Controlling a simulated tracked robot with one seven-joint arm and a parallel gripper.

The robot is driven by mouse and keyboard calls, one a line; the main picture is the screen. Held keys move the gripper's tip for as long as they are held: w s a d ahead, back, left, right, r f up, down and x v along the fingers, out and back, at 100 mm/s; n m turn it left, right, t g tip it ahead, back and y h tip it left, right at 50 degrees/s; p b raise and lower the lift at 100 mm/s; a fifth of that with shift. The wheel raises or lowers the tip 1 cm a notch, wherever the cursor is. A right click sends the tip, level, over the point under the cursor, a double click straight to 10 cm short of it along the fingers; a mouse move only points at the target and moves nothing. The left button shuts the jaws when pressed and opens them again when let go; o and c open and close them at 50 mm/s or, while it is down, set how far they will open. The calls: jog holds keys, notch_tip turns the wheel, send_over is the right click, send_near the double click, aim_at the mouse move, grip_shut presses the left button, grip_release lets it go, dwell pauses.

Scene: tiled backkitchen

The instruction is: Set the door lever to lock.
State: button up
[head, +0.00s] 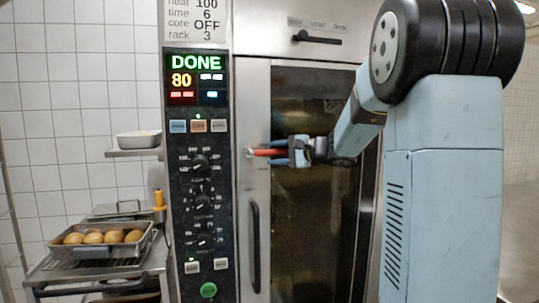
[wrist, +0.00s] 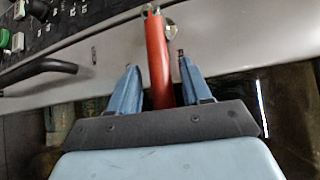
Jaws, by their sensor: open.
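The red door lever (head: 262,152) sits on the oven door's left steel frame and points right, roughly level, from a round metal pivot. In the wrist view the red lever (wrist: 156,50) runs between my two blue fingers, with its pivot end beyond the fingertips. My gripper (head: 287,151) is open around the lever, one finger on each side, and gaps show beside it. It also shows in the wrist view (wrist: 159,66). The lever's free end is hidden by the gripper body. I see no readable lock mark beside it.
A black vertical door handle (head: 255,245) is below the lever. A black slider (head: 318,38) with small labels is above the door. The control panel (head: 200,205) with DONE lit is to the left.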

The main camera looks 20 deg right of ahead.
jog(key=shift+w+a, duration=0.15)
grip_shut()
dwell(0.4)
